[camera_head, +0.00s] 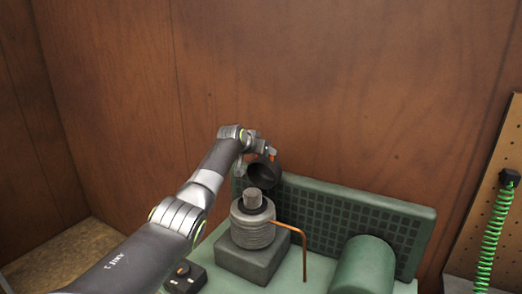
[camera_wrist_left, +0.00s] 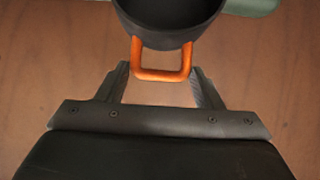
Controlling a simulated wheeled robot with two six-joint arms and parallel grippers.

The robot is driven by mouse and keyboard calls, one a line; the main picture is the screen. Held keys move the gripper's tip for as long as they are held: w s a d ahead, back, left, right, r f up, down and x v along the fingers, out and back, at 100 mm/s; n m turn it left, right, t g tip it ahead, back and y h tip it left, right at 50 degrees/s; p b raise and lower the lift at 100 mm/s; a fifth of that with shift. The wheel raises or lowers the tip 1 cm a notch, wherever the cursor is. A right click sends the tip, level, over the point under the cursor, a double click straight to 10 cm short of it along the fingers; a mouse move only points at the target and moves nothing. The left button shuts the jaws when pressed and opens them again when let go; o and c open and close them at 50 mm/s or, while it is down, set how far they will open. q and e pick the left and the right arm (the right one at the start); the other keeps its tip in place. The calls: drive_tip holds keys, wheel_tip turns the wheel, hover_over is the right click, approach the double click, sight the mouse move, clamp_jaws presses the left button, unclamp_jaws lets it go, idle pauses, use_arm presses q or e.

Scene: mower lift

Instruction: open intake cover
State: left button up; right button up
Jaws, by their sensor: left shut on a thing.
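The intake cover looks like a dark round cup (camera_head: 264,174) in the head view, tilted, behind and above a grey ribbed cylinder (camera_head: 252,226) with a stub on top. In the left wrist view the black cover (camera_wrist_left: 168,30) is cut off by the top edge, and its orange loop handle (camera_wrist_left: 160,75) points down towards me. My left gripper (camera_head: 268,152) is at the cover's upper side. In the wrist view its fingers (camera_wrist_left: 162,78) stand on either side of the handle, shut on it. My right gripper is in neither view.
A green base (camera_head: 318,279) carries the ribbed cylinder on a grey block, a copper pipe (camera_head: 304,250), a green grid panel (camera_head: 345,215) and a green drum (camera_head: 362,268). A wooden wall stands close behind. A green coiled hose (camera_head: 490,235) hangs at the right.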

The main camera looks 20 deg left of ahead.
use_arm(q)
drive_tip(key=shift+w+r, duration=0.15)
drive_tip(key=shift+r, duration=0.55)
drive_tip(key=o, duration=1.1)
drive_tip(key=shift+c, duration=0.2)
drive_tip(key=shift+o, duration=0.2)
drive_tip(key=shift+s+d+f, duration=0.1)
drive_tip(key=shift+s+d, duration=0.1)
drive_tip(key=shift+s, duration=0.05)
drive_tip(key=shift+a+f, duration=0.1)
drive_tip(key=shift+s+a, duration=0.1)
drive_tip(key=b+v, duration=0.6)
drive_tip(key=v, duration=1.1)
drive_tip(key=shift+s, duration=0.2)
